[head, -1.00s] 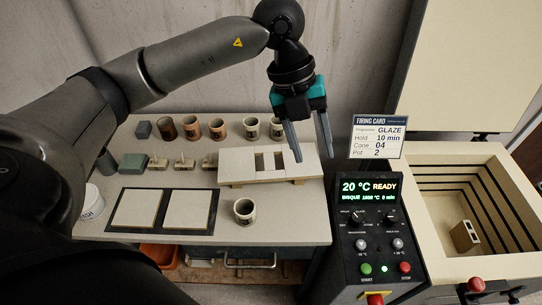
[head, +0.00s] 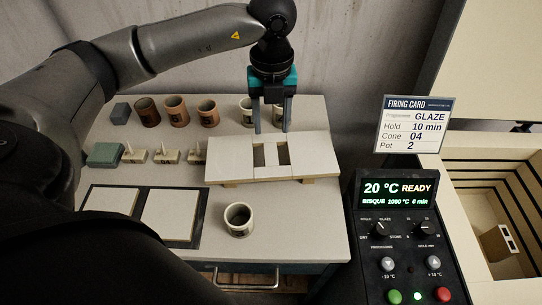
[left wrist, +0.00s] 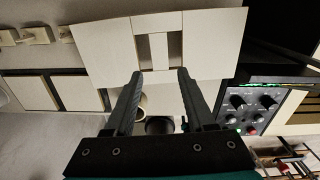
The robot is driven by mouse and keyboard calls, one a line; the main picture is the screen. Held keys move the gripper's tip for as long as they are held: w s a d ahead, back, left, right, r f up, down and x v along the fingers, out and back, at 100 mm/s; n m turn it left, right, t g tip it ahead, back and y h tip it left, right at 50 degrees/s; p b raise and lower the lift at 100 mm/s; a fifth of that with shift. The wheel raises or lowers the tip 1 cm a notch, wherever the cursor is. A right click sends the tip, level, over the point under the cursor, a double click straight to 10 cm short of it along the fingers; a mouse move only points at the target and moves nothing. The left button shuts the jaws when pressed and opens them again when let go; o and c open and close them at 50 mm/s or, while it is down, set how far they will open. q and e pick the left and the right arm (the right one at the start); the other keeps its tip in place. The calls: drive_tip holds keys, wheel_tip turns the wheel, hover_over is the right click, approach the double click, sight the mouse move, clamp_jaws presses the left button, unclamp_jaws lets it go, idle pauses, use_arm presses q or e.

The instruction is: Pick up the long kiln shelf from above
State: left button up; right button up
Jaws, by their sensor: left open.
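The long kiln shelf (head: 308,154) is a pale slab with two openings beside a narrow middle strip. It lies raised on low supports on the work table. In the left wrist view the shelf (left wrist: 212,45) spans the top, with the openings near the middle. My left gripper (head: 271,131) is open and empty, fingers pointing down. In the head view its tips appear near the shelf's far edge, behind the openings. In the left wrist view the fingers (left wrist: 160,75) stand apart on either side of the openings. The height gap is hard to tell. My right gripper is not in view.
Brown and pale cups stand along the table's back, two of them close behind my left gripper. A pale cup (head: 239,219) stands in front of the shelf. Two square tiles lie at the left (head: 170,214). The kiln controller (head: 408,230) and open kiln are at the right.

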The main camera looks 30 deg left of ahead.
sight(272, 153)
use_arm(q)
wheel_tip(272, 153, down, 9)
drive_tip(key=shift+w+a+f+b, duration=0.1)
drive_tip(key=shift+w+a+b, duration=0.05)
drive_tip(key=shift+b, duration=0.6)
clamp_jaws()
idle(1.0)
drive_tip(key=shift+w+r, duration=0.15)
drive_tip(key=shift+r, duration=0.1)
